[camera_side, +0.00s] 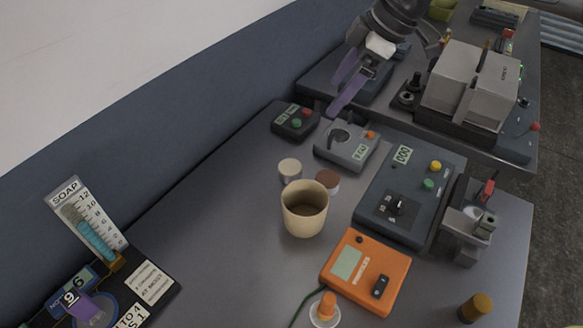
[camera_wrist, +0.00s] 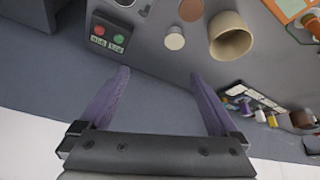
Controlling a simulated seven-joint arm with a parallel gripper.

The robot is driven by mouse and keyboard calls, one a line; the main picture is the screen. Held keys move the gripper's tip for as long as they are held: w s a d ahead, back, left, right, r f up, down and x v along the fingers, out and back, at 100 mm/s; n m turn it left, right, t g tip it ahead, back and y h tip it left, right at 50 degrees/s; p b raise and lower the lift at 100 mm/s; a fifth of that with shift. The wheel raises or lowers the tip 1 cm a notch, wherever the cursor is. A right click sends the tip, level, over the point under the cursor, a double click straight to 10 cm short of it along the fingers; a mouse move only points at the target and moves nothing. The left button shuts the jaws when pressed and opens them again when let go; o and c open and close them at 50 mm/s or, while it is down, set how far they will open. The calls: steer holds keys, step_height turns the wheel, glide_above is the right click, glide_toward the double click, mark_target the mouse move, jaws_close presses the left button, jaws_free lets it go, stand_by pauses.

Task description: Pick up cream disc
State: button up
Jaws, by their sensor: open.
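The cream disc (camera_side: 290,170) is a short pale cylinder standing on the grey table, just behind the beige cup (camera_side: 305,208) and beside a brown disc (camera_side: 327,181). In the wrist view the cream disc (camera_wrist: 174,38) shows above the space between the fingertips, left of the cup (camera_wrist: 230,38). My gripper (camera_side: 337,97) has purple fingers and is in the air at the back of the table, away from the disc. In the wrist view my gripper (camera_wrist: 160,74) is open, with nothing between its fingers.
A button box (camera_side: 295,122) and a grey dial device (camera_side: 346,145) stand behind the disc. A dark control box (camera_side: 408,190) and an orange meter (camera_side: 366,272) are to the right and front. The table left of the disc is clear.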

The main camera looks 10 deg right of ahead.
steer(key=g, duration=0.1)
glide_toward(291, 166)
steer(key=x, duration=0.3)
steer(key=shift+a+f, duration=0.2)
steer(key=shift+x, duration=2.85)
steer(key=shift+d, duration=0.15)
steer(key=shift+c, duration=0.4)
steer(key=c, duration=1.4)
jaws_close()
steer(key=shift+r, duration=0.1)
